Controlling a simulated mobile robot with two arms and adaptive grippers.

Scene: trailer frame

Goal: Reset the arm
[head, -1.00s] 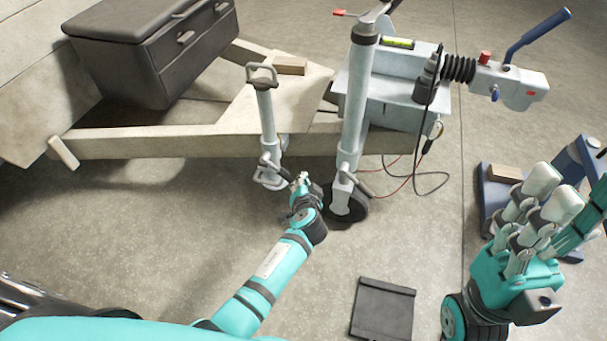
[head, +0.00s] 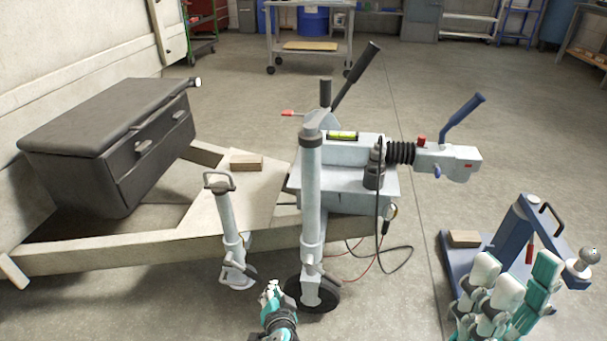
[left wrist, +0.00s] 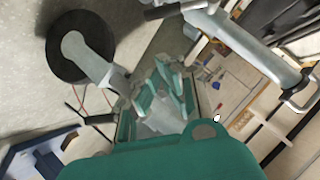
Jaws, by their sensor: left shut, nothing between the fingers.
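My left gripper (head: 272,290) is teal and black and shows at the bottom of the head view. It is shut and empty, just left of the jockey wheel (head: 329,295) in the picture and below the short support leg (head: 232,235). Its fingers (left wrist: 165,90) also show in the left wrist view, with the jockey wheel (left wrist: 75,50) at upper left there. My right gripper (head: 515,290) is at the lower right of the head view, fingers pointing up and spread apart, nothing seen between them. Its lower part is cut off.
The trailer frame (head: 130,250) carries a dark box (head: 85,150) and a coupling with a blue lever (head: 462,118). A cable loops beside the jockey post (head: 311,190). A blue stand (head: 512,235) with a ball is close behind my right gripper. Floor lies between.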

